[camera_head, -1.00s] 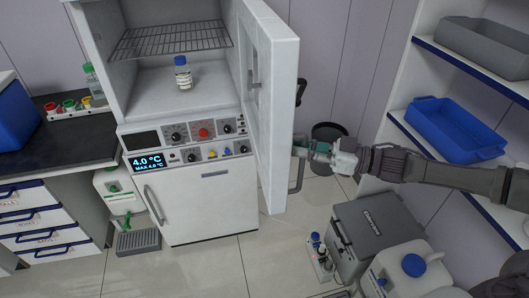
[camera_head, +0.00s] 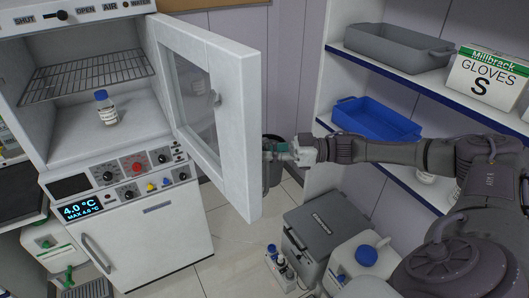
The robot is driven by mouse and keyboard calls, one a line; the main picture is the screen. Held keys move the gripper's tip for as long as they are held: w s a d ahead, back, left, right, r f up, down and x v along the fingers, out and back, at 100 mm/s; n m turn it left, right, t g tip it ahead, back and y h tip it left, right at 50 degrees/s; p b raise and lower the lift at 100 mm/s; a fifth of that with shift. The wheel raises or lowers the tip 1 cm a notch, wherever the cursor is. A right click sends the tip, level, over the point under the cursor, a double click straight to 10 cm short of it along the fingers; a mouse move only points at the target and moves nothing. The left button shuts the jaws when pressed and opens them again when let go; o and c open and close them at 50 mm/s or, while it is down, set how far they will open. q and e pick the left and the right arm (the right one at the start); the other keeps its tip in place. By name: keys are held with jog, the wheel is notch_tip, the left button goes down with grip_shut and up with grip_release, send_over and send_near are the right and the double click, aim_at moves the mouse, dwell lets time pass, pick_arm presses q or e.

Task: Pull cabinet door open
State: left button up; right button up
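The white cabinet (camera_head: 142,224) stands at the left with its upper chamber open. Its thick white door (camera_head: 235,148), with a window in it, stands swung out to the right, its inner face in view. My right gripper (camera_head: 276,151) is just right of the door's free edge, on the outer side. Its fingertips are small and partly hidden by the door edge, so I cannot tell whether they grip anything. The outer handle is not clearly visible. My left gripper is not in view.
A blue-capped bottle (camera_head: 106,108) stands in the chamber below a wire rack (camera_head: 88,78). Some floor between is clear.

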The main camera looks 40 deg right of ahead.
jog(key=o, duration=0.4)
jog(key=shift+s, duration=0.1)
jog(key=v, duration=1.2)
